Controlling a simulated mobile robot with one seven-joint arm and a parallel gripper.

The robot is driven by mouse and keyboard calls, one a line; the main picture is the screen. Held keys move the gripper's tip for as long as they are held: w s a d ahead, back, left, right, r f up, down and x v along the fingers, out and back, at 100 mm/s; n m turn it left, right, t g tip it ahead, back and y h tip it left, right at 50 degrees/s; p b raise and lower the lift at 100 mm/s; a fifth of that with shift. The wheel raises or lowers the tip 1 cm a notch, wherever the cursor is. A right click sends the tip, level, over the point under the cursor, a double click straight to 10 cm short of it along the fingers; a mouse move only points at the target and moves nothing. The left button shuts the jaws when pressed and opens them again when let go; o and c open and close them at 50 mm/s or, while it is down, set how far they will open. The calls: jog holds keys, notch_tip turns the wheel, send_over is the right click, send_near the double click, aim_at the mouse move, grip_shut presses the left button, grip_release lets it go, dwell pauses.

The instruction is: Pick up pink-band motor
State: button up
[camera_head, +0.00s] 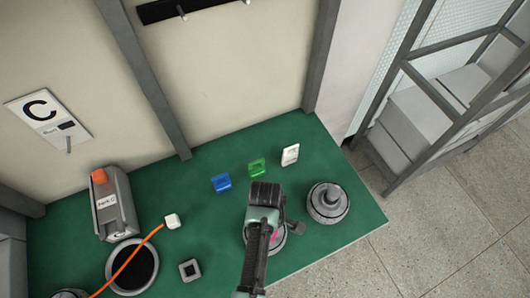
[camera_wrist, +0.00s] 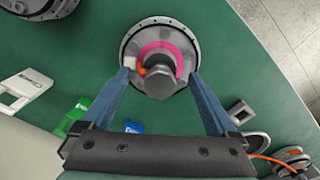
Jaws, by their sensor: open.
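The pink-band motor (camera_wrist: 133,38) is a grey round hub with a pink ring around its central shaft, at the top middle of the wrist view. In the head view the pink-band motor (camera_head: 279,243) is mostly hidden under my arm, with a bit of pink and grey rim showing. My gripper (camera_wrist: 160,80) is open, its two blue fingers spread on either side of the motor's shaft. Nothing is held. A small orange piece shows beside the shaft. I cannot tell whether the fingers touch the motor.
Another grey motor (camera_head: 328,203) stands to the right on the green table (camera_head: 345,230). Blue (camera_head: 221,183), green (camera_head: 257,167) and white (camera_head: 290,154) pieces stand behind. A grey box (camera_head: 115,210), a dark-centred ring (camera_head: 111,272) and an orange cable (camera_head: 135,252) lie left.

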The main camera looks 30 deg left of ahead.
jog(key=shift+f, duration=0.45)
grip_shut()
jog(key=shift+w+r, duration=0.1)
jog(key=shift+w, duration=0.05)
dwell(0.3)
